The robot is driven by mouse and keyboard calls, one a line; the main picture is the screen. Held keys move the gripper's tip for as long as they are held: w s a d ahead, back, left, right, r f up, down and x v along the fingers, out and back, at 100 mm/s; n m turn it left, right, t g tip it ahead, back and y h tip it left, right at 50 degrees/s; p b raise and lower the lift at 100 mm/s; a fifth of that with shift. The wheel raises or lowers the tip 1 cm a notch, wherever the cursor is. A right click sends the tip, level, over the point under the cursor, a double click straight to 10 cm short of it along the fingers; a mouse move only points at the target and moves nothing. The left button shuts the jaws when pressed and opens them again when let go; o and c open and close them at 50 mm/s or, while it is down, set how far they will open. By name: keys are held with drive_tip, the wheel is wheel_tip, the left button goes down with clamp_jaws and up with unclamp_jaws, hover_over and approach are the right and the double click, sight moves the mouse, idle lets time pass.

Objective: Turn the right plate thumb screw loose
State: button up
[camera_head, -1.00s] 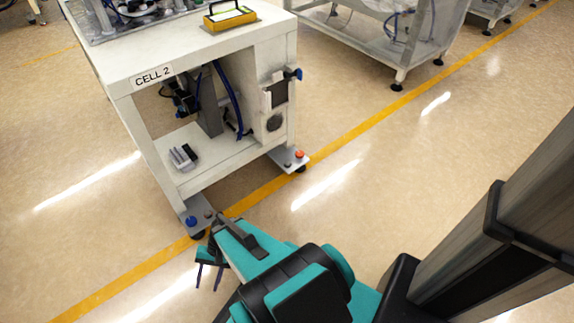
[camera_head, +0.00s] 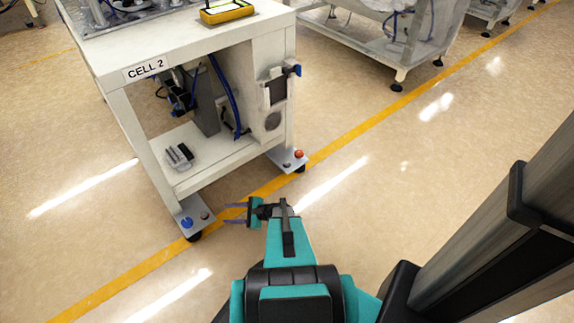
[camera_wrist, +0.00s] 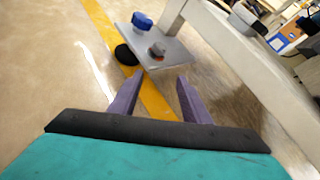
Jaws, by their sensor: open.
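I cannot tell which knob is the thumb screw. The left foot plate (camera_head: 181,213) carries a blue knob (camera_head: 187,223) and a grey-brown knob (camera_head: 205,215). In the wrist view a plate (camera_wrist: 172,58) with a blue knob (camera_wrist: 142,21) and a grey knob (camera_wrist: 157,49) lies beyond my fingers. My gripper (camera_head: 231,213) is open and empty, fingers pointing left toward the left plate, apart from it; it also shows in the wrist view (camera_wrist: 156,92).
The CELL 2 table (camera_head: 150,52) has a lower shelf (camera_head: 200,170) with a grey part (camera_head: 179,156) on it. A yellow-rimmed device (camera_head: 228,11) sits on top. A yellow floor line (camera_head: 140,271) runs under the plates.

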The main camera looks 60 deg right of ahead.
drive_tip(key=s+d+m+t+h+b, duration=0.1)
drive_tip(key=s+d+m+t+h, duration=0.2)
drive_tip(key=d, duration=0.7)
drive_tip(key=s+d+m+h+b, duration=0.1)
drive_tip(key=s+d+m+h, duration=0.35)
drive_tip(key=d, duration=0.55)
drive_tip(key=m+h+b, duration=0.1)
drive_tip(key=m+h, duration=0.5)
drive_tip(key=m, duration=0.1)
approach(288, 164)
drive_tip(key=s, duration=0.2)
drive_tip(key=shift+s+a, duration=0.15)
drive_tip(key=shift+a, duration=0.2)
drive_tip(key=shift+n, duration=0.25)
drive_tip(key=b+x, duration=0.3)
drive_tip(key=x, duration=0.9)
drive_tip(key=shift+f+b, duration=0.1)
drive_tip(key=shift+b, duration=0.3)
drive_tip(key=shift+x, duration=0.9)
drive_tip(key=shift+a, duration=0.1)
drive_tip(key=c, duration=1)
